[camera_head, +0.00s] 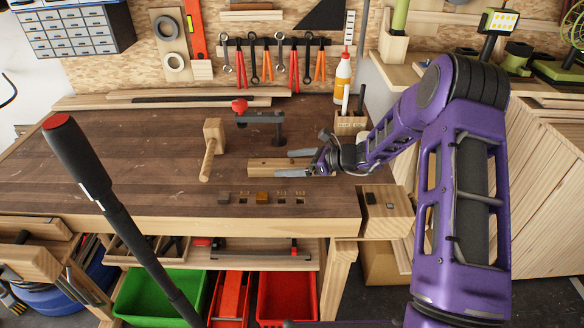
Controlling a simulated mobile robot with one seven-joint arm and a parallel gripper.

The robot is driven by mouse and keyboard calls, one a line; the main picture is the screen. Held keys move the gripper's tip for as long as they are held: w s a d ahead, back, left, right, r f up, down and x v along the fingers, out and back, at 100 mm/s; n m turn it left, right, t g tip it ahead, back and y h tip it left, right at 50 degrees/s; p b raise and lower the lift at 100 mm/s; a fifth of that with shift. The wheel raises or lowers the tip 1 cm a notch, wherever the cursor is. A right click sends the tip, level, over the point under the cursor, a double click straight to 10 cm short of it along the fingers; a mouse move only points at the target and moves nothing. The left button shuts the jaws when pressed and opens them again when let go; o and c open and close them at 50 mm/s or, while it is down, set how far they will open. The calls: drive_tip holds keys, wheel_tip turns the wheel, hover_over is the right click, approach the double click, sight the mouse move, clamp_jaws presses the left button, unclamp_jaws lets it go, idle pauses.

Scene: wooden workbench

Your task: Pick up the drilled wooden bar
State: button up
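The drilled wooden bar (262,166) is a light wooden block lying flat on the dark top of the workbench (130,160), right of the middle. My gripper (283,163) reaches in from the right over the bar's right part. Its two grey fingers are spread apart, one towards the far side of the bar and one towards the near side. Part of the bar's right end is hidden by the gripper. I cannot tell whether the fingers touch the bar or how far down they reach.
A wooden mallet (211,148) lies left of the bar. A clamp with a red handle (262,117) stands behind it. A holder (350,122) and glue bottle (342,78) stand behind my gripper. The bench's left half is mostly clear.

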drive_tip(key=shift+s, duration=0.1)
clamp_jaws()
idle(0.3)
